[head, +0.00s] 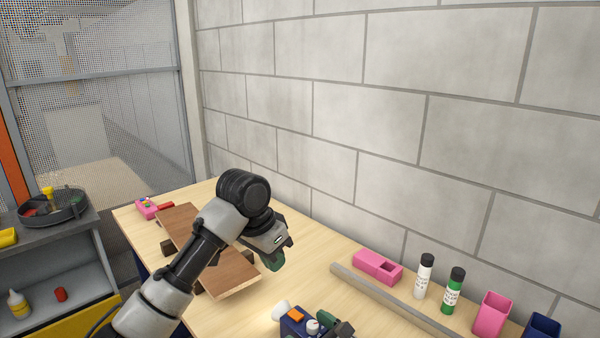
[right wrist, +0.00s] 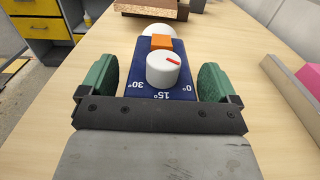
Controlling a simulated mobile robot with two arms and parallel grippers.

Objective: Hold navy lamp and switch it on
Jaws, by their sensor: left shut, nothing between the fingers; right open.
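The navy lamp (head: 289,327) stands at the bottom edge of the head view, with an orange switch (head: 296,314), a white knob (head: 313,326) and a pale rounded head (head: 281,310). In the right wrist view the navy body (right wrist: 143,88) lies between the green pads of my right gripper (right wrist: 157,82), which is open with gaps on both sides. There the orange switch (right wrist: 161,42) sits beyond the white knob (right wrist: 163,70), which has a red mark. My left gripper (head: 275,262) is shut and empty above the table, behind and left of the lamp.
A brown board (head: 232,272) lies on dark supports on the table (head: 340,290), left of my left arm's gripper. A grey rail (head: 390,298), pink block (head: 377,265), white bottle (head: 424,276), green bottle (head: 454,291) and pink cup (head: 492,313) stand right, near the wall.

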